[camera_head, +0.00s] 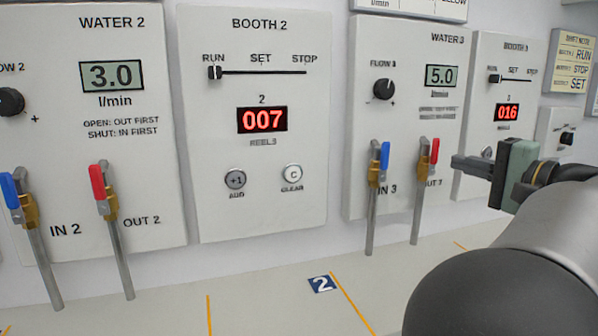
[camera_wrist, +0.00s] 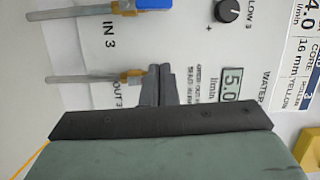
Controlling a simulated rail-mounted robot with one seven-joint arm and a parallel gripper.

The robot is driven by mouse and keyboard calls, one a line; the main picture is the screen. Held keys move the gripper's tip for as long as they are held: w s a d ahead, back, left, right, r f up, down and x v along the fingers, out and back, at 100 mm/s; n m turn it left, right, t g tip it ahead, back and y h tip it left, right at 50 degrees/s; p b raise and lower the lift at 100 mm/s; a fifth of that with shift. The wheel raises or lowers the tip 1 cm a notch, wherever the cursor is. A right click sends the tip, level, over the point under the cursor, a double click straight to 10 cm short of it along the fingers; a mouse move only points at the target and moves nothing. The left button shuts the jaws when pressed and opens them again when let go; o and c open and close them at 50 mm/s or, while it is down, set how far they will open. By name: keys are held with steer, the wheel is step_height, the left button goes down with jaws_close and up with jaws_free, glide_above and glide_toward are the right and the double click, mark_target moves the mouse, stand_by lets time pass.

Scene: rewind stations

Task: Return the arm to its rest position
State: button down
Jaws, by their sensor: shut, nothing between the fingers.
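My gripper (camera_head: 462,162) is in the right part of the head view, with its dark grey fingers pointing left. It is shut and empty. In the head view it is just right of the red-handled OUT 3 valve (camera_head: 434,150), at the right edge of the Water 3 panel (camera_head: 417,60). In the wrist view my gripper (camera_wrist: 159,75) also shows shut, its fingers in front of the Water 3 panel and close to the OUT 3 pipe (camera_wrist: 85,82). I cannot tell if they touch anything. My arm fills the lower right of the head view.
The Booth 2 panel (camera_head: 259,200) shows 007, with its slider at RUN. The Water 2 panel (camera_head: 105,180) has IN 2 and OUT 2 valves at left. The Booth 3 panel (camera_head: 507,52) shows 016 behind my gripper. The pale ledge (camera_head: 260,290) below is clear.

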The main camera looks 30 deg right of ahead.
steer(key=w+a+f+n+g+y+p, duration=0.2)
steer(key=w+a+f+g+y+p, duration=0.3)
steer(key=a, duration=0.6)
steer(key=w+a+f+n+g+y+p, duration=0.1)
steer(key=w+a+f+n+g+p, duration=0.15)
steer(key=w+a+p, duration=0.6)
steer(key=s+a+f+n+g+p, duration=0.1)
steer(key=s+a+n+g+p, duration=0.15)
steer(key=a, duration=0.45)
steer(key=s+a+f+n+g+p, duration=0.1)
steer(key=a+n+g, duration=0.1)
steer(key=a+g, duration=0.35)
steer(key=s+a+f+n+g+h+p, duration=0.2)
steer(key=s+a+n+h+p, duration=0.3)
steer(key=s+a+n+p, duration=0.3)
steer(key=shift+s+a+f+n+h, duration=0.4)
steer(key=shift+s+a+f, duration=0.3)
steer(key=shift+s+a, duration=0.2)
